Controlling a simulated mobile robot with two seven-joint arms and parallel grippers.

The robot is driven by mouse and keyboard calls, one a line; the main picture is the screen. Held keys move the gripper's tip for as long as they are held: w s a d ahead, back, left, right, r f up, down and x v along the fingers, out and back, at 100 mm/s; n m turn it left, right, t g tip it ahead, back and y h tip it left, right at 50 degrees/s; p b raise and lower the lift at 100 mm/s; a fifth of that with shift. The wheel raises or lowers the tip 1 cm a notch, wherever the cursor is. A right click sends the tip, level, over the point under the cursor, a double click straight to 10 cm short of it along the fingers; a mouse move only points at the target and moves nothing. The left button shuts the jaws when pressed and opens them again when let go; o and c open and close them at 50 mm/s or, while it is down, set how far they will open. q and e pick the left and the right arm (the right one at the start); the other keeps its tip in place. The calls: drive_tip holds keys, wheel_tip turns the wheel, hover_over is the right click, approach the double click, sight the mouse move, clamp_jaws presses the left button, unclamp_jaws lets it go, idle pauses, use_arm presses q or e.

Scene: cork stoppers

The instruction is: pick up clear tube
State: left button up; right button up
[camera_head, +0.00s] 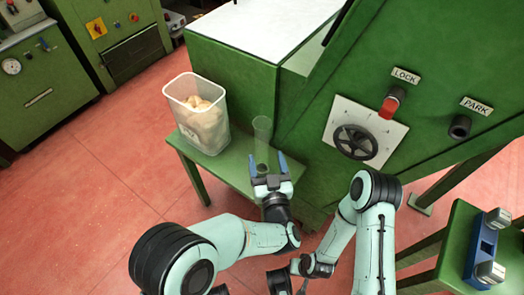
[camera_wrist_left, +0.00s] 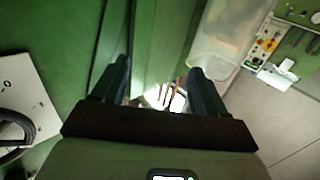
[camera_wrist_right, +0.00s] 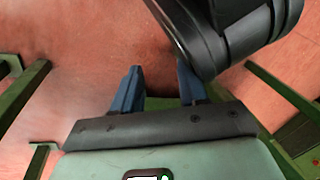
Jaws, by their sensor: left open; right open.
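The clear tube (camera_head: 262,140) stands upright on a green shelf (camera_head: 232,170) beside the green machine. My left gripper (camera_head: 268,165) is open, its blue fingers pointing at the tube's lower part, one on each side in the head view. I cannot tell whether the tube is fully between them. The left gripper also shows open in the left wrist view (camera_wrist_left: 160,72), where the tube cannot be made out clearly. My right gripper (camera_wrist_right: 157,80) is open and empty over the red floor, with part of my arm close in front of it.
A translucent bin (camera_head: 205,125) of cork stoppers (camera_head: 199,106) stands left of the tube on the shelf. The green machine (camera_head: 330,85) with a black handwheel (camera_head: 356,142) rises close on the right. A blue holder (camera_head: 487,250) with metal parts sits on a green stand at far right.

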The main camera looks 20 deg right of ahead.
sight(263, 152)
use_arm(q)
drive_tip(key=w, duration=0.1)
drive_tip(key=w+b, duration=0.1)
drive_tip(key=w, duration=0.3)
drive_tip(key=shift+w+d+r+b, duration=0.15)
drive_tip(key=shift+w+r+b, duration=0.05)
drive_tip(key=shift+r+b, duration=0.1)
drive_tip(key=c, duration=1.1)
use_arm(e)
drive_tip(key=s+f, duration=0.1)
drive_tip(key=s+f+g, duration=0.1)
drive_tip(key=s, duration=0.1)
drive_tip(key=shift+d+f, duration=0.15)
drive_tip(key=shift+d, duration=0.05)
